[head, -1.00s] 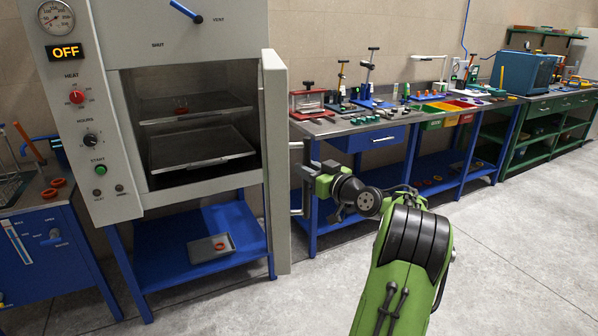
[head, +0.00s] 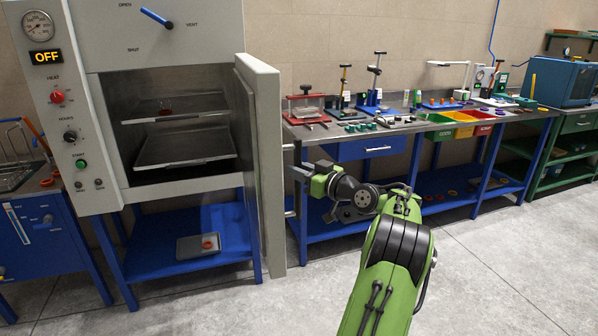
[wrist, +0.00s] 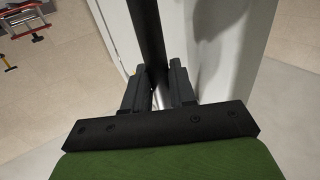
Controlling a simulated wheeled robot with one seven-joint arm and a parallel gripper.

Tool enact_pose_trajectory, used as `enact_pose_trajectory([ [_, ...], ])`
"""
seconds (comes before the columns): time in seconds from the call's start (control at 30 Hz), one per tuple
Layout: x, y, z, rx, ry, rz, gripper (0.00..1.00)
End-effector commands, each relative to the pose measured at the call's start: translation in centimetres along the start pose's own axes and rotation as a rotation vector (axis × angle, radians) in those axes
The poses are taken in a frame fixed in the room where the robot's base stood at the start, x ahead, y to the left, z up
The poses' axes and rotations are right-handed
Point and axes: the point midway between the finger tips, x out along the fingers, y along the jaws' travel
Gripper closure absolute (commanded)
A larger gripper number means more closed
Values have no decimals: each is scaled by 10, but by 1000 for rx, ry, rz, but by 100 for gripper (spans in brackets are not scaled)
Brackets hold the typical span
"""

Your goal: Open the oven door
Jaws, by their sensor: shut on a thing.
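The grey oven (head: 160,50) stands at the left in the head view, its chamber open to view with two shelves inside. Its door (head: 258,170) stands swung out on the right side, seen nearly edge-on.
A red ring lies on the upper shelf (head: 175,115). A grey tray (head: 203,246) with a red ring lies on the blue shelf below. A bench (head: 400,130) with several tools and coloured bins (head: 465,131) stands to the right. The grey floor (head: 490,260) in front is clear.

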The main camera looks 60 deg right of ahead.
Motion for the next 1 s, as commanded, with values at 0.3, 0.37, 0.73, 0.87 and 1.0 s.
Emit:
enact_pose_trajectory([
  [0.3,4,-2,-8,-11,18,-1,100],
  [0.37,4,-2,-9,-12,18,0,100],
  [0.73,1,0,-4,-6,11,2,54],
  [0.87,-9,1,-4,-5,8,6,54],
  [1.0,-42,2,-4,-4,8,9,54],
])
